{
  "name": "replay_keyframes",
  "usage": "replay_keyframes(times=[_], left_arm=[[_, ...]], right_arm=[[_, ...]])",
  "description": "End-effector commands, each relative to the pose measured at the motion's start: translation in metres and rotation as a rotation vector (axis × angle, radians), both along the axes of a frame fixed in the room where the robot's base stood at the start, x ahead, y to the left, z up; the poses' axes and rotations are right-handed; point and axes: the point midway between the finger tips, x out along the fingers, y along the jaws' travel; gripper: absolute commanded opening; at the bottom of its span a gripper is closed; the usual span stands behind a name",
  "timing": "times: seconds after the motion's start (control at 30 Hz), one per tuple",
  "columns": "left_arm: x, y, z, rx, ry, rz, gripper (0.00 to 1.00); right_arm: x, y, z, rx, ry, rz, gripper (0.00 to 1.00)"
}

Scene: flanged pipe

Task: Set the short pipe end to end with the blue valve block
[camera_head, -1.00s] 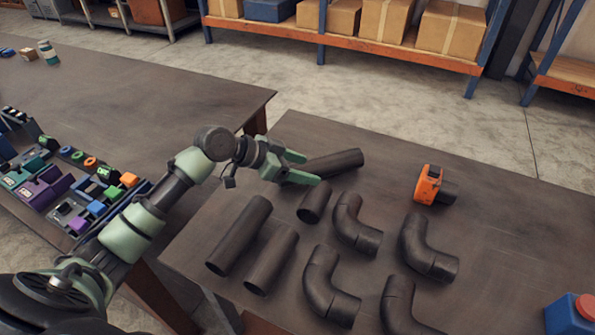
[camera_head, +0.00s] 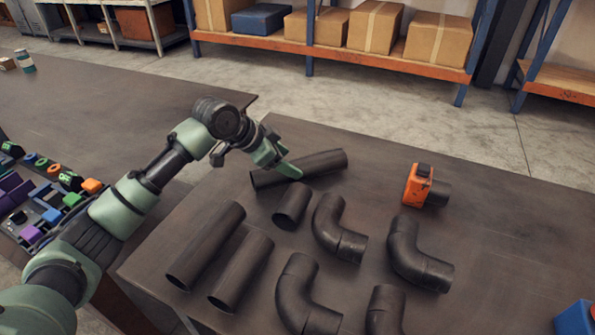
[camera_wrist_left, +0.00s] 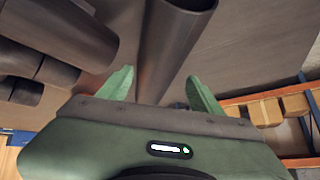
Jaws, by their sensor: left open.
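The short dark pipe (camera_head: 291,205) lies on the right-hand table, just in front of a longer pipe (camera_head: 325,165). The blue valve block (camera_head: 576,319) is at the lower right corner of the head view, partly cut off. My left gripper (camera_head: 285,163) is over the left part of that longer pipe, fingers apart. In the left wrist view, a pipe (camera_wrist_left: 172,50) runs between the open fingers (camera_wrist_left: 162,92); contact cannot be told. My right gripper is not in view.
Two straight pipes (camera_head: 206,245) (camera_head: 241,271) lie at the table's left, with several elbows (camera_head: 338,229) right of them. An orange valve block (camera_head: 418,185) with a dark stub stands behind. A parts tray (camera_head: 45,212) is on the left table. The table's right side is mostly clear.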

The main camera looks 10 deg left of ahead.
Motion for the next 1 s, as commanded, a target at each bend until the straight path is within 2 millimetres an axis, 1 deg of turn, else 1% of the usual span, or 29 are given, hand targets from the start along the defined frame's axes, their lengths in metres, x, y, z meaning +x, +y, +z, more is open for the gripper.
replay_keyframes(times=[0.03,0.13,0.3,0.4,0.5,0.67,0.7,0.77,0.8,0.87,0.9,0.93,1.0], left_arm=[[0.002,-0.004,-0.004,-0.001,0.001,-0.001,0.65],[0.007,-0.009,-0.013,0.0,0.003,-0.002,0.65],[0.017,-0.022,-0.033,-0.001,0.003,-0.001,0.65],[0.023,-0.026,-0.042,-0.001,0.001,0.0,0.65],[0.025,-0.028,-0.045,-0.001,-0.001,0.0,0.65],[0.025,-0.028,-0.046,0.0,-0.002,0.0,0.65],[0.025,-0.028,-0.046,0.0,-0.002,0.0,0.62],[0.025,-0.028,-0.046,0.0,-0.001,-0.001,0.45],[0.025,-0.028,-0.046,0.0,-0.001,-0.001,0.34],[0.025,-0.028,-0.046,0.0,-0.001,-0.001,0.17],[0.025,-0.028,-0.045,-0.001,-0.001,0.0,0.06],[0.025,-0.028,-0.046,-0.001,-0.001,0.0,0.0],[0.025,-0.028,-0.046,-0.001,-0.001,0.0,0.0]], right_arm=[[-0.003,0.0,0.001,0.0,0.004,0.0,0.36],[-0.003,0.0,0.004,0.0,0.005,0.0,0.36],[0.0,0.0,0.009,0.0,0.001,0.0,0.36],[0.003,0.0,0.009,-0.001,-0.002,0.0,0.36],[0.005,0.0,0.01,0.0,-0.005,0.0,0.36],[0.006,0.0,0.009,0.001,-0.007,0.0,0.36],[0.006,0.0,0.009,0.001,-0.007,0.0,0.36],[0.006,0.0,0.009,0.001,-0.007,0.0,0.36],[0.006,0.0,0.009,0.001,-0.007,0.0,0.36],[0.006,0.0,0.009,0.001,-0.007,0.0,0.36],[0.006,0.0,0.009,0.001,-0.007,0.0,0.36],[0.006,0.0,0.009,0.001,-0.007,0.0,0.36],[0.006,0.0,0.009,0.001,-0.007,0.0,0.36]])
